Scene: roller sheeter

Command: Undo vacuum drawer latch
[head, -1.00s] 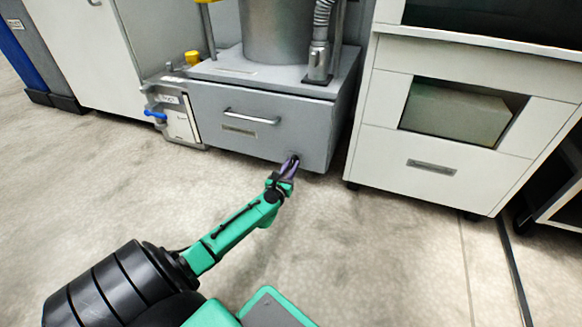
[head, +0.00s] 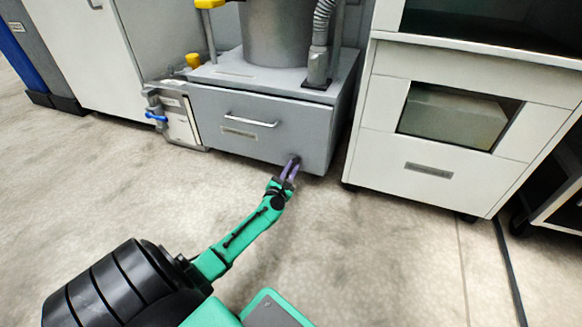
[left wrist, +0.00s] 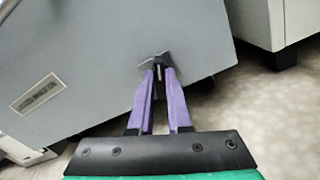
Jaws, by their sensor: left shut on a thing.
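The grey vacuum drawer (head: 262,136) is at the base of the large grey cylinder unit, with its front closed against the housing. A small latch (left wrist: 159,64) sits near the lower right corner of the drawer front. My left gripper (head: 291,168) is at that corner, and its purple fingers (left wrist: 161,78) are shut on the latch in the left wrist view. The fingertips partly hide the latch, so its exact turn is hard to tell. The bar handle (head: 251,119) on the drawer front is untouched. My right gripper is not in view.
A white cabinet (head: 432,150) with an open niche stands close to the right of the drawer, with a narrow gap between. A box with a blue lever (head: 156,117) is at the drawer's left. The floor (head: 330,250) in front is clear.

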